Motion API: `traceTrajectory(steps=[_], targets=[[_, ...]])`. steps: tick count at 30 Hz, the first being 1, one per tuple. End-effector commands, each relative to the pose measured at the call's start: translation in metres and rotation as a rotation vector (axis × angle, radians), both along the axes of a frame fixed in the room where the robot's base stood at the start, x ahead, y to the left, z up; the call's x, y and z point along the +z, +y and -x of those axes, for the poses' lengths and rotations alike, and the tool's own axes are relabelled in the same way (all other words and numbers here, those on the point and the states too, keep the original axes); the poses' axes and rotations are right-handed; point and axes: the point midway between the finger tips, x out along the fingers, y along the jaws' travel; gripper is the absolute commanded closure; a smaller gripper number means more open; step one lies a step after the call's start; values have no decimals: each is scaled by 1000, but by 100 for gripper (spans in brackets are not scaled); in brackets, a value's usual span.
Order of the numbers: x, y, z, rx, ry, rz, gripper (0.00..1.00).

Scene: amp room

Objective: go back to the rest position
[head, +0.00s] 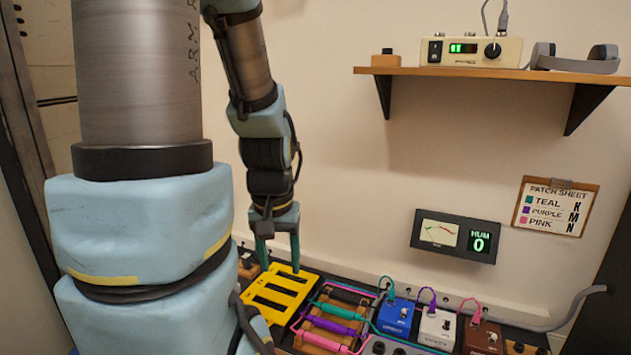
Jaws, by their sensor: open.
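My gripper (279,263) hangs pointing down from my arm at the centre left. Its two teal fingers are apart, and no object shows between them. It is just above or at the back edge of a yellow slotted plate (262,301); I cannot tell whether it touches. My large upper arm fills the left of the view and hides part of the bench.
Right of the plate, teal, purple (334,325) and pink cable plugs lie on a wooden rack. Blue (394,318), white (437,330) and brown (483,338) pedals follow. A meter (455,237) reads 0. A patch sheet (556,206) and shelf (520,75) are on the wall.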

Motion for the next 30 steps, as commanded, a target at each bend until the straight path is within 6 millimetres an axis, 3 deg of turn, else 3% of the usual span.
traceTrajectory(steps=[1,3,21,27,30], targets=[[29,0,0,-1,0,0,41],[52,0,0,-1,0,0,41],[235,0,0,-2,0,0,41],[283,0,0,-2,0,0,41],[296,0,0,-2,0,0,41]])
